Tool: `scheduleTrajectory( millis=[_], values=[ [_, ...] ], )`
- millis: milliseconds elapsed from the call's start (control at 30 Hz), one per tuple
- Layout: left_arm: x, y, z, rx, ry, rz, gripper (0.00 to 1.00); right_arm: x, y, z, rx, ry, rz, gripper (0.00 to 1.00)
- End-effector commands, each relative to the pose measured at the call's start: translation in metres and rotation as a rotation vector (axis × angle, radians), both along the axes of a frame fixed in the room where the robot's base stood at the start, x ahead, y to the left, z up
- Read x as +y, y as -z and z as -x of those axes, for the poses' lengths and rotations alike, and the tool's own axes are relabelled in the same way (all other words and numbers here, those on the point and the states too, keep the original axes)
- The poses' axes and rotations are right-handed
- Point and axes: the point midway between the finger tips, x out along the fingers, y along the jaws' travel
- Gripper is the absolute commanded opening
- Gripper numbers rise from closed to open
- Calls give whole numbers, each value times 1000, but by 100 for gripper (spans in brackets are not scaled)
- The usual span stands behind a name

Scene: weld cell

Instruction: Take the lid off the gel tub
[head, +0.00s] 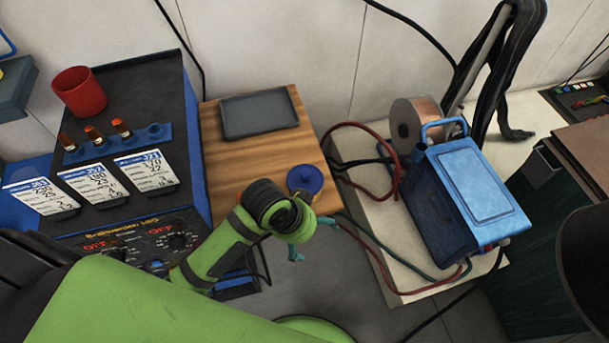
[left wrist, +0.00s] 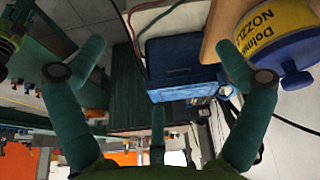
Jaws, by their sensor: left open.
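The gel tub (left wrist: 262,28) has a yellow label reading "Nozzle" and appears upside down at the upper right of the left wrist view. Its blue lid (left wrist: 296,50), with a small knob, is on it. In the head view the blue lid (head: 303,180) shows from above, near the front right corner of the wooden table, with the tub's body mostly hidden by my left wrist. My left gripper (head: 311,237) is open and empty, in front of the table edge, apart from the tub. In the left wrist view the gripper's (left wrist: 160,62) fingers are spread, one close beside the tub. My right gripper is not seen.
The wooden table (head: 235,165) carries a grey tray (head: 259,114) at the back; its middle is clear. A blue machine (head: 464,200) with cables and a wire spool (head: 414,120) stands to the right. A welding power unit (head: 150,225) with cards and a red cup (head: 79,92) is left.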

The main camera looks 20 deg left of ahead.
Motion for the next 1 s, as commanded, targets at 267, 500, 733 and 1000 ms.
scheduleTrajectory(
  millis=[267, 500, 733, 1000],
  values=[
    [-19, -22, -49, 15, 317, -84, 100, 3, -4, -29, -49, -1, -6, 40],
    [18, -47, -101, 98, 500, -250, 100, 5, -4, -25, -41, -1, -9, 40],
    [54, -72, -129, 155, 527, -331, 100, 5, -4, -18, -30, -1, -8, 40],
    [60, -60, -133, 171, 529, -344, 100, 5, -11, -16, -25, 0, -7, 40]
  ],
)
